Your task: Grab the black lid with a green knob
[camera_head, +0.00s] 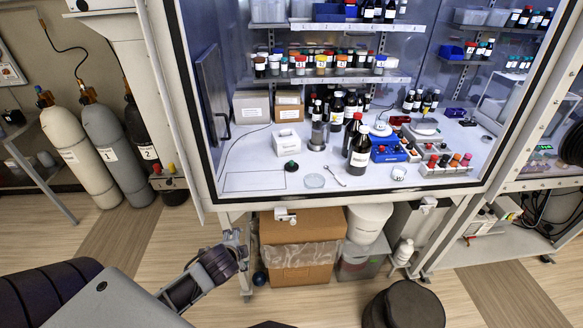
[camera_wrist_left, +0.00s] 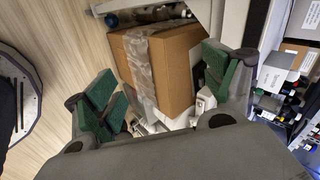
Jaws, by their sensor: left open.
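A small black lid with a green knob (camera_head: 291,166) lies on the white work surface inside the cabinet, near its front left, beside a marked rectangle. It does not show clearly in the left wrist view. My left gripper (camera_head: 235,240) is below and in front of the cabinet's front edge, well apart from the lid. In the left wrist view my left gripper (camera_wrist_left: 163,90) is open, its green pads wide apart with nothing between them. My right gripper does not show.
The cabinet's front frame (camera_head: 350,203) runs between my left gripper and the work surface. A cardboard box (camera_head: 300,226) stands below; it also shows in the wrist view (camera_wrist_left: 174,75). A glass dish (camera_head: 314,181), spatula (camera_head: 336,176) and dark bottle (camera_head: 359,155) stand right of the lid.

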